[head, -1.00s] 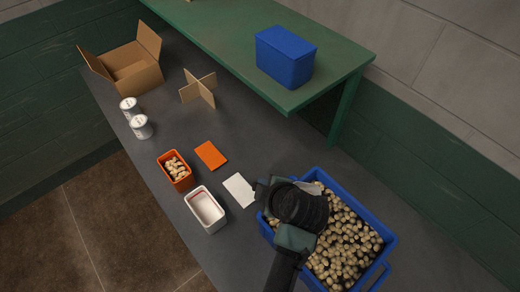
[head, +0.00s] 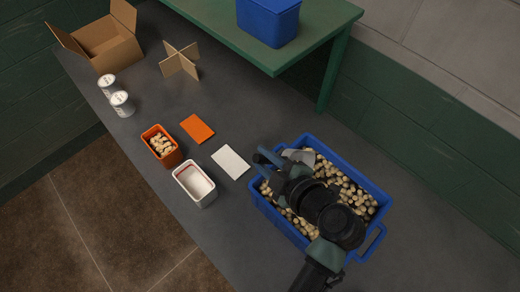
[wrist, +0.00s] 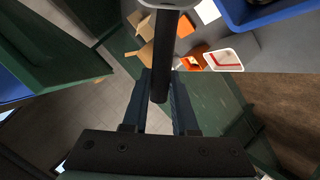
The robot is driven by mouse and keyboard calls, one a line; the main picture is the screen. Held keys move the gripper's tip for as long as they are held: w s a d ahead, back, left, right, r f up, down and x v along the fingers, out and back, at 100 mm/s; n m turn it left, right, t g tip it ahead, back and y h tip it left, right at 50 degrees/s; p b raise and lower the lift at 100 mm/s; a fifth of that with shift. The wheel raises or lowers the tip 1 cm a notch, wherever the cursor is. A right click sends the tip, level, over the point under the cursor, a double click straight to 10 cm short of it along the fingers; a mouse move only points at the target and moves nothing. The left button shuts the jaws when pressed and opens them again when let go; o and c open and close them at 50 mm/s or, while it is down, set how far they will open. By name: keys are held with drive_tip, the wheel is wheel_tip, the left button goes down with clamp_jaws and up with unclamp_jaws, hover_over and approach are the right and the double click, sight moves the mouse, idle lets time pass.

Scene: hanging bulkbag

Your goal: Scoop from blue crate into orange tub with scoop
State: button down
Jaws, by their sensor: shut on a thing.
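The blue crate (head: 375,188) stands at the right of the bench, holding many pale brown, peanut-like pieces (head: 352,188). My gripper (head: 264,156) is over the crate's left part, shut on the dark handle (wrist: 163,60) of the scoop. The scoop's grey metal end (head: 300,156) shows just beyond my gripper at the crate's far left part; whether it touches or holds pieces I cannot tell. The orange tub (head: 166,158) stands open to the left and has several pieces in it. It also shows in the wrist view (wrist: 193,58).
A white tub (head: 196,194) with a red line inside stands beside the orange tub. An orange lid (head: 197,128) and a white lid (head: 230,162) lie flat. Two cans (head: 121,103), a cardboard divider (head: 180,62) and an open box (head: 105,43) are farther left. A green shelf (head: 320,30) overhangs behind.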

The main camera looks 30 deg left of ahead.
drive_tip(key=shift+s+d+r+y, duration=0.1)
drive_tip(key=shift+d+y, duration=0.3)
drive_tip(key=shift+d+t+b, duration=0.25)
drive_tip(key=shift+t+b, duration=0.05)
drive_tip(key=shift+b, duration=0.6)
drive_tip(key=shift+s+d+r+y+b, duration=0.2)
drive_tip(key=shift+d+y+b, duration=0.2)
drive_tip(key=shift+y+b, duration=0.5)
drive_tip(key=shift+a+r+h, duration=0.1)
drive_tip(key=shift+h, duration=0.2)
drive_tip(key=shift+w+a+r+h+p, duration=0.1)
drive_tip(key=shift+a+r+h+p, duration=0.05)
drive_tip(key=shift+a+h+p, duration=0.45)
drive_tip(key=shift+w+a+p, duration=0.1)
drive_tip(key=shift+a+p, duration=0.15)
drive_tip(key=shift+p, duration=0.1)
drive_tip(key=w+a+f+n+g+h+p, duration=0.1)
drive_tip(key=w+a+f+g+h+p, duration=0.1)
drive_tip(key=a+f+h, duration=0.7)
drive_tip(key=shift+w+a+f+g+h+p, duration=0.3)
drive_tip(key=shift+w+f+g+h, duration=0.35)
drive_tip(key=shift+g+h, duration=0.45)
